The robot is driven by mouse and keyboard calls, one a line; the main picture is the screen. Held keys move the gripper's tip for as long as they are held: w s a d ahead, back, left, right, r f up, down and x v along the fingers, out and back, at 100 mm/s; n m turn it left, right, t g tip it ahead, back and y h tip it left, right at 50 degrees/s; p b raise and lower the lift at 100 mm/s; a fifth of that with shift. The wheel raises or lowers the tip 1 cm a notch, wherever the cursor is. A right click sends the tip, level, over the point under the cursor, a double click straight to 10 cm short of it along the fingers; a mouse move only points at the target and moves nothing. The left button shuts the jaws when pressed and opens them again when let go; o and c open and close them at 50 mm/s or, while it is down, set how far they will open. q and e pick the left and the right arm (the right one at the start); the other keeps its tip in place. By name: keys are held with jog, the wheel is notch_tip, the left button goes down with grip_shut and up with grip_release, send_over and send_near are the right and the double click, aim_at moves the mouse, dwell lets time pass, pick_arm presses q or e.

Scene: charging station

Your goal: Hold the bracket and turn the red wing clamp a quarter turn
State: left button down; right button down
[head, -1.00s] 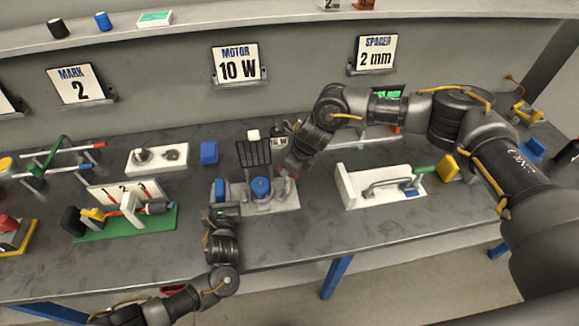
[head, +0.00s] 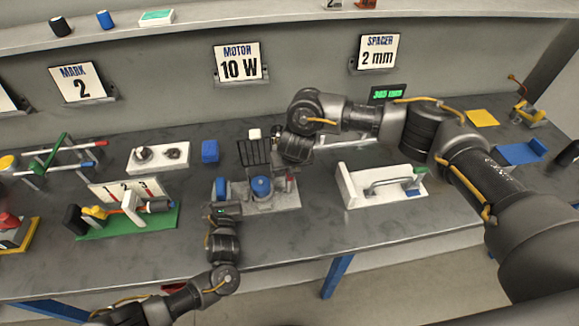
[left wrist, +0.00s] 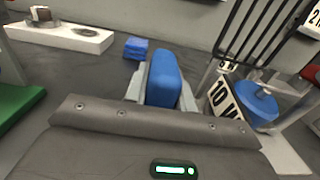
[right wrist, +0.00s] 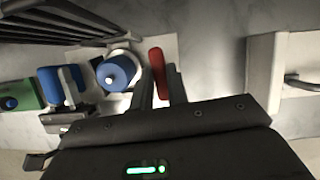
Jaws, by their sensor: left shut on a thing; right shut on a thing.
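The bracket's blue grip (head: 220,187) stands at the left end of a pale grey fixture (head: 278,203). My left gripper (head: 222,201) is shut on this grip, and the left wrist view shows the blue block (left wrist: 165,78) between its fingers. The red wing clamp (right wrist: 157,72) is at the fixture's right side, beside a round blue knob (right wrist: 118,72). My right gripper (right wrist: 161,88) is shut on the red wing, with a finger on each side. In the head view a little red (head: 290,184) shows below my right gripper, whose fingertips are mostly hidden.
A black rack (head: 254,152) rises behind the knob, close to both grippers. A white fixture with a grey handle (head: 350,186) stands to the right. A green-based stand (head: 160,221) is to the left. A blue block (head: 210,151) lies behind.

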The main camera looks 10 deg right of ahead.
jog(key=shift+m, duration=0.4)
jog(key=c, duration=1.4)
grip_release()
jog(key=shift+o, duration=0.2)
jog(key=shift+r, duration=0.1)
jog(key=v, duration=1.1)
jog(key=shift+s+r, duration=0.2)
jog(key=shift+r, duration=0.15)
jog(key=shift+a, duration=0.1)
pick_arm(q)
jog(key=c, duration=1.1)
grip_release()
